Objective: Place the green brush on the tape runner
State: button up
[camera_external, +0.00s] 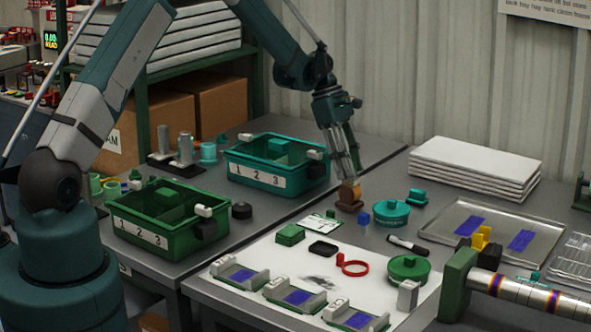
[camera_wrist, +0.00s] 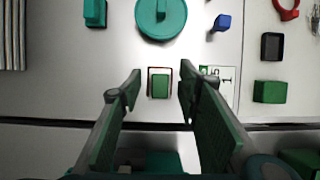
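My gripper (camera_external: 348,178) points down over the rear worktable. In the wrist view its two fingers (camera_wrist: 159,88) are apart, with a gap on each side of a small block with a green top and dark red edge (camera_wrist: 159,86). In the external view this block (camera_external: 348,197) looks brown and stands just below the fingertips; it may be the green brush. Beyond it is a round teal piece with a raised grip (camera_external: 390,213), also in the wrist view (camera_wrist: 150,24). A small teal block (camera_external: 417,198) lies near it. I cannot tell which piece is the tape runner.
A blue piece (camera_external: 363,217), a printed card (camera_external: 322,223), a green block (camera_external: 290,235), a black tray (camera_external: 323,249) and a red ring (camera_external: 352,268) lie nearby. Teal (camera_external: 235,172) and green (camera_external: 128,226) bins stand left. White panels (camera_external: 475,168) are stacked right.

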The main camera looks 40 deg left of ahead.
jog(key=shift+r, duration=0.15)
jog(key=p+v, duration=0.1)
jog(key=v, duration=1.1)
dwell(0.6)
